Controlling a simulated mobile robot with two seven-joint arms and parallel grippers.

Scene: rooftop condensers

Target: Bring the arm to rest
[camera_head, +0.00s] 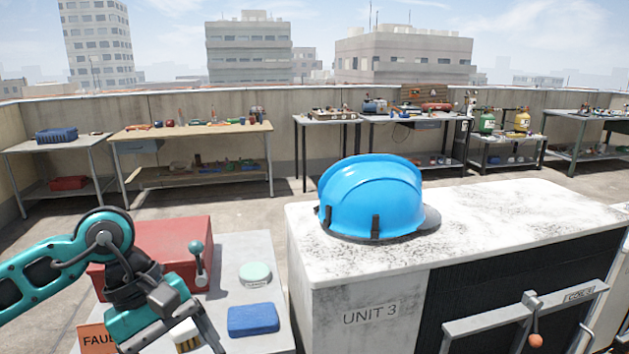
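My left arm comes in from the left, and its gripper (172,347) points down over the grey table at the lower left. Its fingers look spread apart, with their tips near or past the bottom edge of the view. A small pale block with dark and yellowish parts (185,334) shows between the fingers; I see no finger closed on it. My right arm and gripper are not in view.
A blue hard hat (370,195) sits on the white UNIT 3 condenser (370,314). Workbenches line the far wall.

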